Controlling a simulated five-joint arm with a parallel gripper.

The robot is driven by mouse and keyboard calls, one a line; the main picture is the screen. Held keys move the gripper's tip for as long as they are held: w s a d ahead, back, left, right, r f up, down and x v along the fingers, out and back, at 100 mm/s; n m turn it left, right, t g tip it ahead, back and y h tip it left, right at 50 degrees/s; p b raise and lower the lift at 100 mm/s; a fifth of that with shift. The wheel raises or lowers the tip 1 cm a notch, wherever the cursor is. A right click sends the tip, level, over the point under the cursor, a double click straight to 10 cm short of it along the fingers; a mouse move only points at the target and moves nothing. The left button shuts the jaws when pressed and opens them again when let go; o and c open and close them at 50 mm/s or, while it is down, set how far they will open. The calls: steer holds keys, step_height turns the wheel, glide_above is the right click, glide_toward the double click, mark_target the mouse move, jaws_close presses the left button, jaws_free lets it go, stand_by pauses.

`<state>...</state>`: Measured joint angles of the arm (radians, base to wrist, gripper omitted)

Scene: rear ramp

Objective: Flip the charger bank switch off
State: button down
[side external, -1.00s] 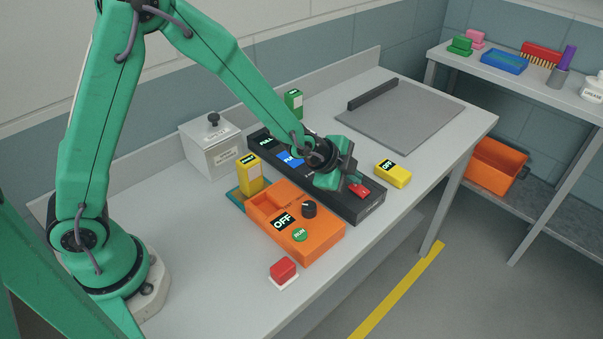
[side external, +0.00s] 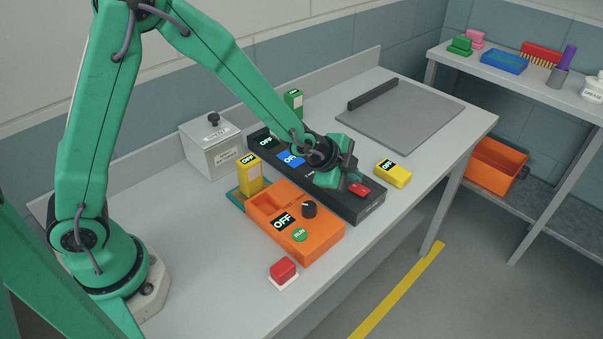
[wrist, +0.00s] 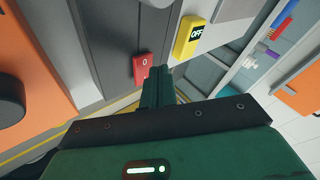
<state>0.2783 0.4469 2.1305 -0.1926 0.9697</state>
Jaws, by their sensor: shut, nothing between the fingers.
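The charger bank (side external: 372,208) is a long black box on the bench. Its red switch (side external: 359,190) is at the near right end; in the wrist view the red switch (wrist: 143,68) shows a "0" mark. A dark battery (side external: 264,141) and a blue battery (side external: 290,159) sit in the bank, and both displays read OFF. My gripper (side external: 350,181) is shut and empty, its tips right beside the switch. In the wrist view the tips of my gripper (wrist: 158,74) lie just right of the switch; I cannot tell whether they touch it.
An orange unit (side external: 325,240) with a black knob and an OFF display stands in front of the bank. A yellow block (side external: 393,174) reading OFF lies to the right. A red button (side external: 283,271) is near the front edge.

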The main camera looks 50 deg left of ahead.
mark_target(352, 189)
steer(key=shift+r, duration=0.5)
steer(key=shift+d+r, duration=0.2)
steer(key=shift+r, duration=0.95)
steer(key=shift+d+r, duration=0.15)
steer(key=shift+r, duration=0.95)
steer(key=shift+r, duration=0.1)
steer(key=shift+s+a+r, duration=0.15)
steer(key=s+a+r+n+g+y, duration=0.1)
steer(key=s+a+r+n, duration=0.6)
steer(key=s+a+r, duration=0.4)
steer(key=s+a+n, duration=0.1)
steer(key=s+n, duration=0.2)
steer(key=s, duration=0.5)
steer(key=s+a+r+n+g+y, duration=0.1)
steer(key=s+n, duration=0.3)
steer(key=s, duration=0.4)
steer(key=shift+a+r+g, duration=0.15)
steer(key=shift+a+g, duration=0.15)
steer(key=shift+a, duration=0.5)
